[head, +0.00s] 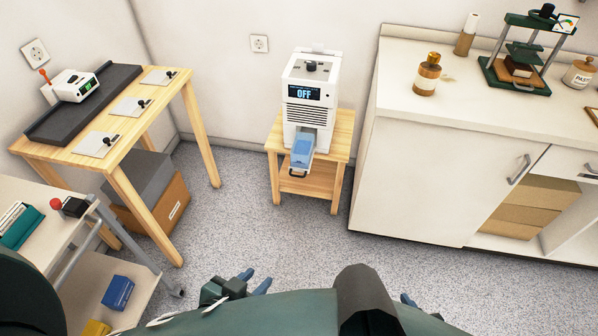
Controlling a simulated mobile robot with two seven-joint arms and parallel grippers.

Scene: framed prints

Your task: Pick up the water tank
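The water tank (303,151) is a blue, translucent box with a dark handle at its front. It sticks out of the lower front of a white machine (308,82) whose display reads OFF. The machine stands on a small wooden stand (342,137) against the wall. My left gripper (255,281) is at the bottom of the head view, well short of the tank, with its two blue fingertips apart and nothing between them. My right gripper (408,300) barely shows behind my body, so its opening is hidden.
A wooden table (170,82) with white plates and a small device stands left. A trolley (75,240) is at lower left. A white cabinet (415,180) with bottles and a press stands right. Speckled floor (240,225) is clear before the stand.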

